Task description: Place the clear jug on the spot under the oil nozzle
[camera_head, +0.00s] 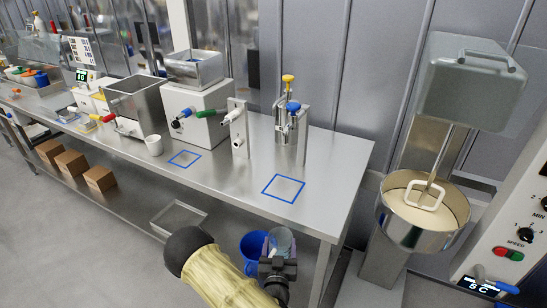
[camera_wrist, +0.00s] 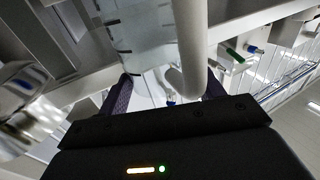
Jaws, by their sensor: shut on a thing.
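The clear jug (camera_head: 281,240) is in my gripper (camera_head: 278,265), low in front of the bench's near right part in the head view. In the wrist view the jug (camera_wrist: 135,35) is see-through with dark marks, and its pale handle (camera_wrist: 192,50) runs down between my gripper's fingers (camera_wrist: 168,95). My gripper is shut on the jug at its handle. A steel dispenser (camera_head: 290,140) with a yellow and a blue knob stands on the bench, with a blue square outline (camera_head: 284,188) in front. A second outline (camera_head: 184,158) lies farther left. I cannot tell which nozzle gives oil.
A white post with a nozzle (camera_head: 239,128) stands between the outlines. A white cup (camera_head: 154,145) is by the left outline. A blue bucket (camera_head: 252,246) is below the bench edge beside the jug. A large mixer bowl (camera_head: 422,212) stands right of the bench. Both outlines are empty.

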